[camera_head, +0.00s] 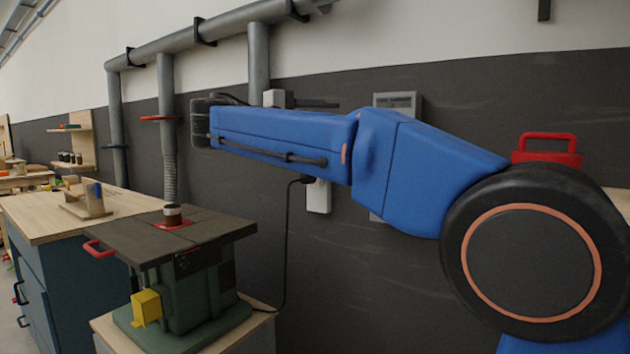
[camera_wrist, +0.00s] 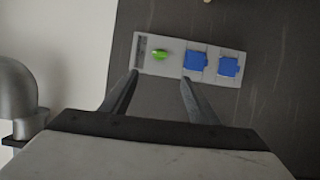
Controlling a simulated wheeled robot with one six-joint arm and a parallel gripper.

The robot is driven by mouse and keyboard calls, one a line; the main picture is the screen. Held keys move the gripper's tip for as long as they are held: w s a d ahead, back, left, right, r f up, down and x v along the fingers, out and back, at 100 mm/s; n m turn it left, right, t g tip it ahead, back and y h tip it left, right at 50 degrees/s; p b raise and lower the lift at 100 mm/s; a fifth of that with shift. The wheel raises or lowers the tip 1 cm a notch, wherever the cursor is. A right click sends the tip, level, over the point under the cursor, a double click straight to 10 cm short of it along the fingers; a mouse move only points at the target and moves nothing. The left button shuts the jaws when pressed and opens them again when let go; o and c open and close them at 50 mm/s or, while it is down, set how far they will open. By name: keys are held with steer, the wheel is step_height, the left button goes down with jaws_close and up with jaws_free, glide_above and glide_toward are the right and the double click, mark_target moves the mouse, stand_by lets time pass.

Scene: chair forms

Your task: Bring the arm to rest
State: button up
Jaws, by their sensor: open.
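My arm is the large blue limb stretched across the head view from the lower right to the upper left. Its end lies over the dark lower part of the wall; the fingers cannot be made out clearly in that view. In the wrist view my gripper (camera_wrist: 158,90) shows two dark fingers spread apart with nothing between them. Beyond the fingertips is a pale panel (camera_wrist: 172,57) with a green button (camera_wrist: 161,54) and two blue sockets (camera_wrist: 197,62). I cannot tell how far the fingers are from the panel.
A green machine (camera_head: 192,290) with a dark table top (camera_head: 215,231) stands below my arm. A wooden workbench (camera_head: 70,222) is at left. Grey pipes (camera_head: 168,130) run along the wall. A red handle (camera_head: 547,142) shows behind my arm at right.

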steer(key=s+d+f+g+y, duration=0.25)
steer(key=s+d+f, duration=0.25)
steer(key=d+f, duration=0.55)
steer(key=s+d+f+g+y, duration=0.1)
steer(key=s+d+f+y, duration=0.35)
steer(key=d+f, duration=0.65)
steer(key=s+d+f+m+g+y, duration=0.1)
steer(key=s+f+m+y, duration=0.5)
steer(key=s+f, duration=1.9)
step_height(320, 180, down, 3)
steer(key=shift+s+d+r+m+y, duration=0.25)
steer(key=shift+d+y, duration=0.3)
steer(key=shift+y, duration=0.55)
